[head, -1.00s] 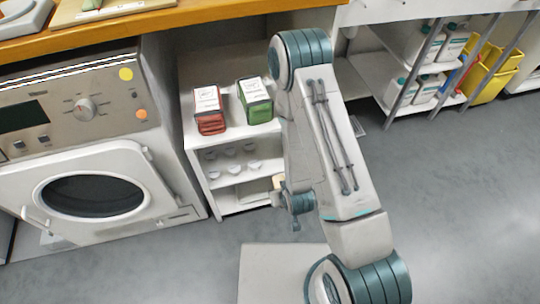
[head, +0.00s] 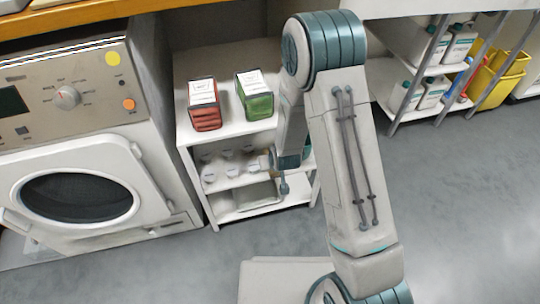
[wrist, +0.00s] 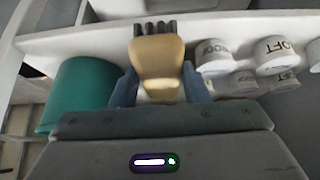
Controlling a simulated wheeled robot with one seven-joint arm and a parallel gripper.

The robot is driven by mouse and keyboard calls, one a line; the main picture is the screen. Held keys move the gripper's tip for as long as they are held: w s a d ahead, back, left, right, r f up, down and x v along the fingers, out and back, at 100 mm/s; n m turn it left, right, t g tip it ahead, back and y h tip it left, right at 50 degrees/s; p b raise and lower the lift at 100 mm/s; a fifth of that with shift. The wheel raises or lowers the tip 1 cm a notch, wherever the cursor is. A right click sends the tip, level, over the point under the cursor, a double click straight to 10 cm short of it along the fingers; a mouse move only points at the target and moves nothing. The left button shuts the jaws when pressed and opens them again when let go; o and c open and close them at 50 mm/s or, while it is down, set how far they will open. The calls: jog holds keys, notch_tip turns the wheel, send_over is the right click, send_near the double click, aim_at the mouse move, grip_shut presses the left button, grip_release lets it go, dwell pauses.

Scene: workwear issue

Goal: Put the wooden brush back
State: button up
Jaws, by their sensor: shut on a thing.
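The wooden brush (wrist: 157,57) is held upright in the wrist picture, with a tan body and dark bristles at its top end. My gripper (wrist: 158,88) is shut on it, one blue finger on each side. In the head view, a small tan bit of the brush (head: 265,161) shows beside my gripper (head: 282,162), in front of the middle level of the white shelf unit (head: 243,208). My arm hides part of that unit. I cannot tell whether the brush touches the shelf.
White tubs (wrist: 276,57) with lettering stand right of the brush, and a teal cylinder (wrist: 82,92) stands left. A red box (head: 203,106) and a green box (head: 256,99) stand on the unit's top. A washing machine (head: 75,150) is at left. Grey floor (head: 462,200) is open at right.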

jog(key=w, duration=0.2)
jog(key=w+a+b, duration=0.1)
jog(key=w, duration=0.1)
jog(key=shift+w+f, duration=0.1)
jog(key=shift+f, duration=0.1)
jog(key=shift+f+b, duration=0.1)
jog(key=shift+b, duration=0.2)
jog(key=shift+s, duration=0.2)
jog(key=shift+f, duration=0.25)
jog(key=o, duration=0.9)
jog(key=shift+r, duration=0.1)
jog(key=shift+o, duration=0.2)
jog(key=shift+r, duration=0.4)
jog(key=p+v, duration=0.4)
jog(key=v, duration=0.7)
jog(key=shift+s+r, duration=0.15)
jog(key=shift+s, duration=0.15)
